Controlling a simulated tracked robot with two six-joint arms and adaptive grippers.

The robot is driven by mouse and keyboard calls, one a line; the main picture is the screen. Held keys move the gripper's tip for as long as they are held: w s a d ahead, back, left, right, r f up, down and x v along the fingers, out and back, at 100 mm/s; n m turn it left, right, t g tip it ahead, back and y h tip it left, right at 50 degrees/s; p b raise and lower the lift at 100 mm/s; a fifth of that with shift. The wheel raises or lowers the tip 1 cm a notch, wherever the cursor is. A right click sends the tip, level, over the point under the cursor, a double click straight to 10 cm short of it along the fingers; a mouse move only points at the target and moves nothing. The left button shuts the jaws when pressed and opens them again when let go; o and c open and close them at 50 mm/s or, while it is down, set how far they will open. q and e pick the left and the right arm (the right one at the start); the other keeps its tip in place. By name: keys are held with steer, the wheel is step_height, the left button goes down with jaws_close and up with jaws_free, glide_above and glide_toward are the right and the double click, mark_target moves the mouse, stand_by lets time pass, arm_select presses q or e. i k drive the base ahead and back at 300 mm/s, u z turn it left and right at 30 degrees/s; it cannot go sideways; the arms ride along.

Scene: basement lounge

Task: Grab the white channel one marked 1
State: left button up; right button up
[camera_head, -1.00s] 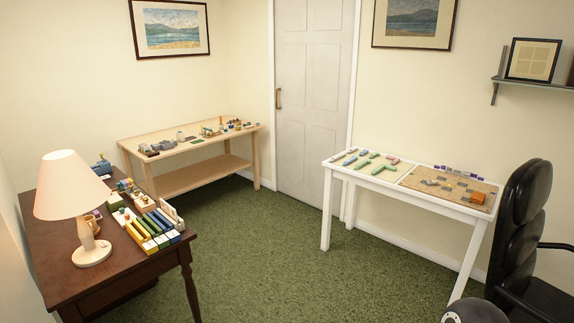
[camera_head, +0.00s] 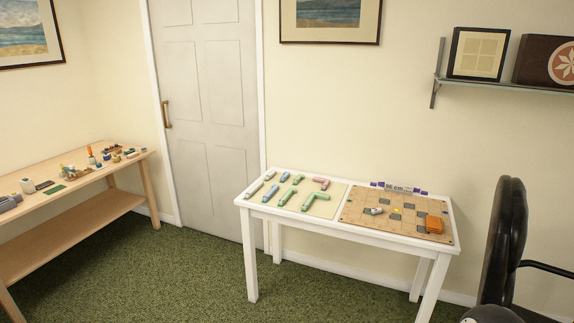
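Several small channel-like pieces lie on a cream mat (camera_head: 322,209) on the left half of a white table (camera_head: 335,231). They include green pieces (camera_head: 314,199), blue pieces, a pink piece (camera_head: 321,183) and a pale grey piece (camera_head: 256,190) at the left end. A small whitish-grey piece (camera_head: 373,211) lies on the brown gridded board (camera_head: 391,225) on the right half. No number 1 is readable at this distance, so I cannot tell which piece is marked 1. Neither of my grippers is in view.
An orange block (camera_head: 434,224) and purple pieces sit at the board. A black chair (camera_head: 503,240) stands right of the table. A wooden bench (camera_head: 70,220) with small objects is at left. Green carpet (camera_head: 190,275) is clear between them. A wall shelf (camera_head: 500,85) hangs above right.

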mark_target(374, 210)
steer(key=z, duration=0.2)
steer(key=i, duration=1.45)
steer(key=z, duration=0.2)
